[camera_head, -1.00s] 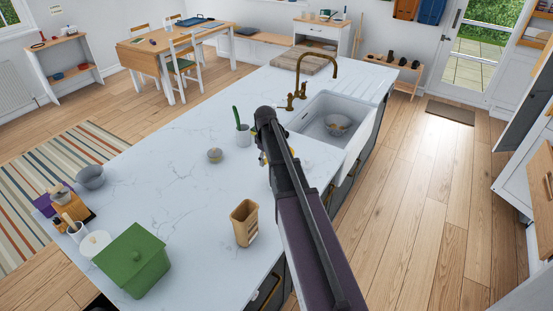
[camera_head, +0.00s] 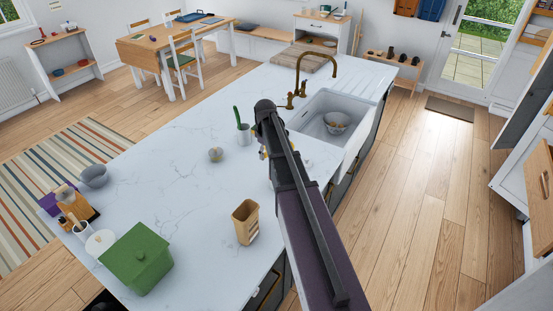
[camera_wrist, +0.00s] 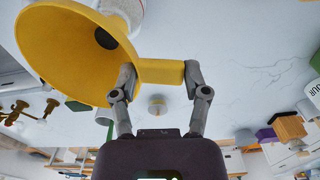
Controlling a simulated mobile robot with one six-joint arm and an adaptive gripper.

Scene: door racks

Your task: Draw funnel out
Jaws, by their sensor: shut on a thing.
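The yellow funnel (camera_wrist: 65,55) fills the upper left of the wrist view, its wide mouth and dark central hole showing. My gripper (camera_wrist: 158,72) is shut on the funnel's flat handle, one finger on each side. A whitish container (camera_wrist: 128,12) shows just beyond the funnel at the top edge. I cannot tell whether the funnel's spout is inside it or clear of it. In the head view my gripper is mostly hidden behind my arm over the white worktop; only a bit of yellow (camera_head: 263,152) shows beside it.
A small round jar (camera_head: 215,154) and a utensil cup (camera_head: 243,134) stand left of my arm.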

